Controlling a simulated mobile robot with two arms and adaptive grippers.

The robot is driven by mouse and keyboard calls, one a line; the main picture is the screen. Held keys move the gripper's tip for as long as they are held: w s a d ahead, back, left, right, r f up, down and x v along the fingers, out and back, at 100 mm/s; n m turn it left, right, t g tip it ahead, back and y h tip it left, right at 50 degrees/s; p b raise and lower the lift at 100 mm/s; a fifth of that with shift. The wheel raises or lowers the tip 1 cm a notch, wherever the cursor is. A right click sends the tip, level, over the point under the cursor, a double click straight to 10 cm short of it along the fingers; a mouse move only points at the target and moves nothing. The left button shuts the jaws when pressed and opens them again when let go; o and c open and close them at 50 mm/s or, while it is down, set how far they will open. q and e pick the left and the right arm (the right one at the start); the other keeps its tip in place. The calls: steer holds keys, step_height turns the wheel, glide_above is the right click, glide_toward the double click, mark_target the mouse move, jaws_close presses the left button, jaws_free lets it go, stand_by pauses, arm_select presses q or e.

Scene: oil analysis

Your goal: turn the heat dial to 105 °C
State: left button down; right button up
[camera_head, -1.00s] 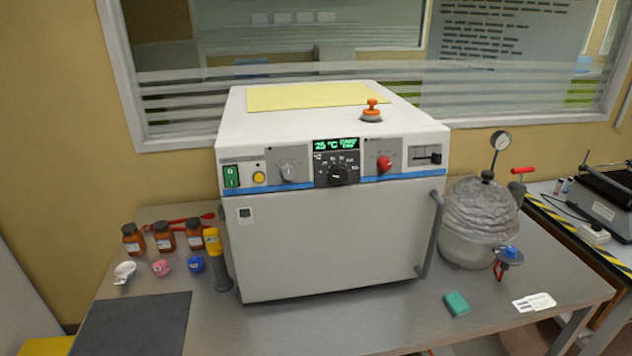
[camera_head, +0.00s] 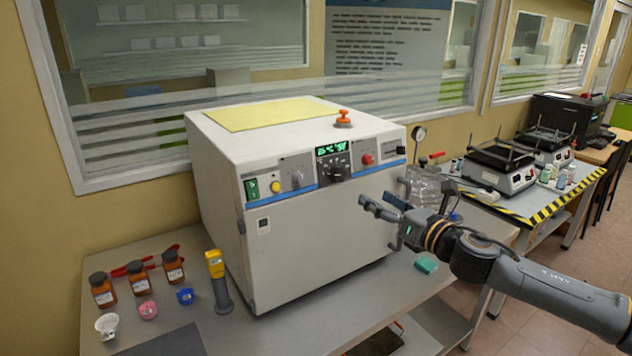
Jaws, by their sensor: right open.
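The heat dial is a black knob (camera_head: 338,170) in the middle of the control panel of a white oven (camera_head: 318,239). White marks surround it, and its exact setting is too small to read. Above it is a green-lit display (camera_head: 331,148), too small to read clearly. My right gripper (camera_head: 376,201) comes in from the right, in front of the oven's right part, below and to the right of the dial. It is open and empty, apart from the dial. My left gripper is not in view.
A grey knob (camera_head: 297,178), a green switch (camera_head: 251,189) and a red knob (camera_head: 367,159) share the panel. Brown bottles (camera_head: 103,290) and a yellow-topped device (camera_head: 217,280) stand left of the oven. A glass vessel (camera_head: 424,187) stands at its right, partly behind my arm.

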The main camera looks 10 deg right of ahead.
steer(key=p, duration=0.2)
glide_toward(341, 175)
steer(key=p+x, duration=0.1)
steer(key=x, duration=0.5)
steer(key=shift+w+a+p, duration=0.1)
steer(key=shift+w+p, duration=0.2)
steer(key=shift+w, duration=0.05)
steer(key=shift+x, duration=0.8)
steer(key=shift+c, duration=0.4)
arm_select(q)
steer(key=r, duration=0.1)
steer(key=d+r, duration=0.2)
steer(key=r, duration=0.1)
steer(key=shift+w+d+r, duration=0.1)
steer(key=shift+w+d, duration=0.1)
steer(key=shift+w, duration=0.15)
arm_select(e)
steer(key=c, duration=1.1)
